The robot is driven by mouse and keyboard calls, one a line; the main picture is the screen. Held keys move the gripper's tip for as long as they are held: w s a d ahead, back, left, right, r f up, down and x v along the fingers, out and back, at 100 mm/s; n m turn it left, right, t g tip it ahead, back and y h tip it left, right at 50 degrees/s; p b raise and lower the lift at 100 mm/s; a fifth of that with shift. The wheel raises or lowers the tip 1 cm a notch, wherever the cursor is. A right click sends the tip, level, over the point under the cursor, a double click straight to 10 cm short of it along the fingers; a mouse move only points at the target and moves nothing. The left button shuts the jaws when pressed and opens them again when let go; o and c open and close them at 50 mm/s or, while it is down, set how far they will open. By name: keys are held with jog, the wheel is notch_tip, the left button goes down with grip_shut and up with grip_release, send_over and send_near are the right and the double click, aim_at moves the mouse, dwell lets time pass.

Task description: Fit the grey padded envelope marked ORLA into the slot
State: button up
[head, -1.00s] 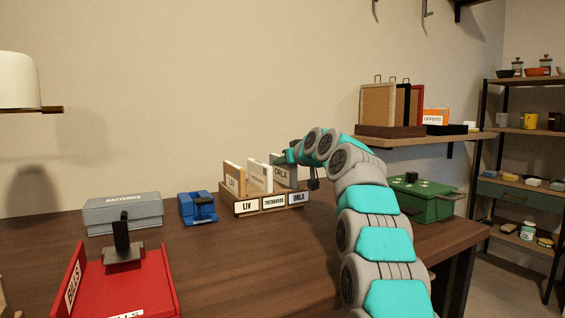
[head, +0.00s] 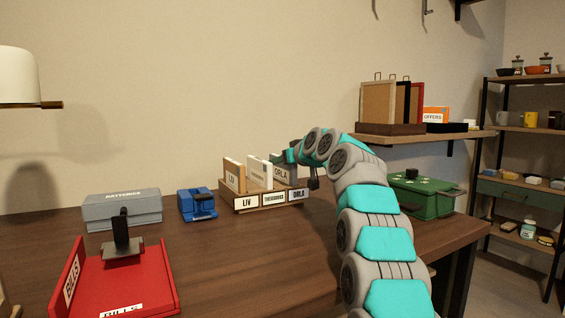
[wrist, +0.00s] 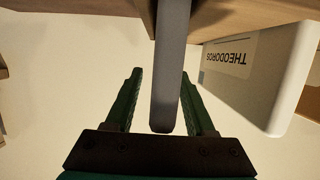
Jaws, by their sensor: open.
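The grey ORLA envelope (head: 281,174) stands upright in the right part of a wooden sorter (head: 268,205), behind the front plate marked ORLA. Its lower part is hidden by the sorter, and my arm hides its right side. In the wrist view the envelope (wrist: 168,75) shows edge-on, its lower end entering the wooden sorter. My gripper (wrist: 161,75) is open, with one finger on each side of the envelope and a gap on the left side. In the head view the fingers are mostly hidden.
A white THEODOROS envelope (wrist: 258,75) stands close beside my right finger. A LIV envelope (head: 233,177) fills the left slot. A blue hole punch (head: 198,205), grey batteries box (head: 122,211), red tray (head: 120,285) and green box (head: 418,200) stand around. The table's front middle is clear.

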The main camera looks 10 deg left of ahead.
jog(key=shift+s, duration=0.1)
jog(key=shift+b+v, duration=0.45)
jog(key=shift+v, duration=3.4)
jog(key=shift+d, duration=0.1)
